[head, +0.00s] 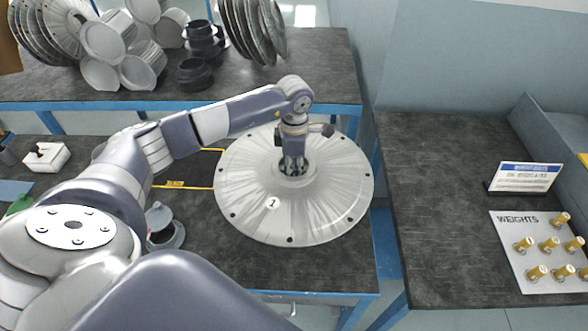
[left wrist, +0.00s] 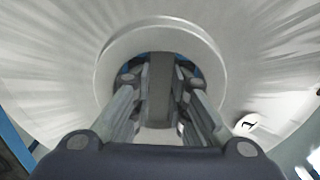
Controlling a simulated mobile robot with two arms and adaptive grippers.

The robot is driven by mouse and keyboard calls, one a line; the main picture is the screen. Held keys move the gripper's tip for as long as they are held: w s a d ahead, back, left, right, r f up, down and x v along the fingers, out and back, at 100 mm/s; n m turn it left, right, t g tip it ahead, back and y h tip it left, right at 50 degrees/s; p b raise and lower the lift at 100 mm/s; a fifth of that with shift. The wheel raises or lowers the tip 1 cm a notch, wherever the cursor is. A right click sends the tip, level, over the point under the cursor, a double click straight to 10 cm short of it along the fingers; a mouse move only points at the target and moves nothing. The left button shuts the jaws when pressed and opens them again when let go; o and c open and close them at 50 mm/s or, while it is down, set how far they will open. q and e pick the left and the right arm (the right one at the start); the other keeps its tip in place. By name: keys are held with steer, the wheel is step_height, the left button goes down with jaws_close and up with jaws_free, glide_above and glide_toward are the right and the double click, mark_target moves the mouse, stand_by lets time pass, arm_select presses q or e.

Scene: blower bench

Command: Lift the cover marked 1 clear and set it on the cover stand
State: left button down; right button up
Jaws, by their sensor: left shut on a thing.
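The cover marked 1 (head: 325,211) is a large pale metal disc with dark holes around its rim and a raised hub. It is over the front bench, and its right edge reaches past the bench's right edge. My left gripper (head: 293,168) points down at the hub. In the left wrist view its fingers (left wrist: 160,105) are shut on a grey bar within the hub ring of the cover (left wrist: 65,75). I cannot tell whether the cover touches the bench. I cannot make out the cover stand for certain. My right gripper is not in view.
A yellow outline with a label (head: 175,185) is on the front bench (head: 255,265), partly behind the cover. The back bench holds several stacked discs (head: 254,30) and dark rings (head: 193,73). A right bench has a weights board (head: 518,255) and a sign (head: 525,176); its left part is clear.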

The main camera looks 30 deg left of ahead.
arm_select(q)
steer(key=shift+w+f+b, duration=0.15)
steer(key=shift+f+b, duration=1)
steer(key=shift+f, duration=0.05)
step_height(320, 180, down, 4)
steer(key=b, duration=0.3)
steer(key=shift+f+b, duration=0.2)
steer(key=shift+b, duration=0.15)
steer(key=shift+f, duration=0.2)
steer(key=shift+d+f+b, duration=0.1)
steer(key=shift+b, duration=0.2)
steer(key=shift+f+b, duration=0.3)
steer(key=shift+f, duration=0.05)
steer(key=c, duration=1.5)
jaws_free()
steer(key=shift+s, duration=0.2)
steer(key=shift+s+f, duration=0.1)
